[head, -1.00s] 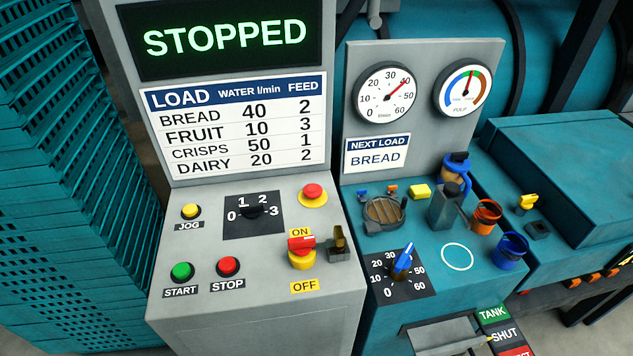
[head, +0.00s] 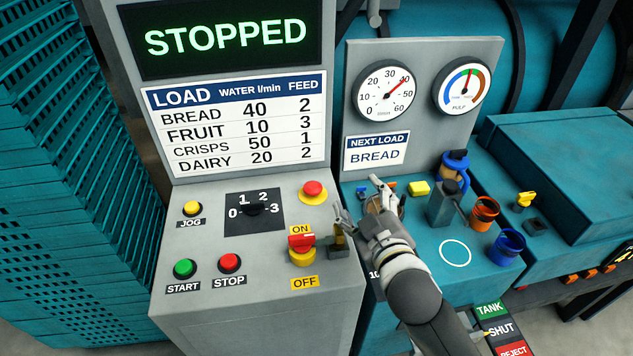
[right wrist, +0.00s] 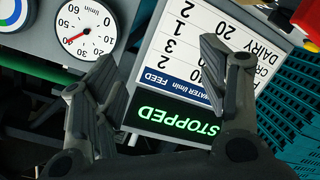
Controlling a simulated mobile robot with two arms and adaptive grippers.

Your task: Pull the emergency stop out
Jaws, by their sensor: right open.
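The emergency stop (head: 313,192) is a red mushroom button on a yellow round base, at the upper right of the grey control panel (head: 190,310). Nothing touches it. I cannot tell from its height whether it is pressed in. My right gripper (head: 357,196) is open and empty, to the right of the button and apart from it, over the gap between the grey panel and the teal counter. In the right wrist view its two fingers (right wrist: 155,85) are spread, with the STOPPED display and load chart beyond them. My left gripper is not in view.
A red and yellow ON/OFF switch (head: 301,250) and a brass padlock-like piece (head: 339,243) stand below the button. A feed dial (head: 254,209) is to its left. Blue (head: 508,247) and orange (head: 484,212) cups stand on the teal counter at right.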

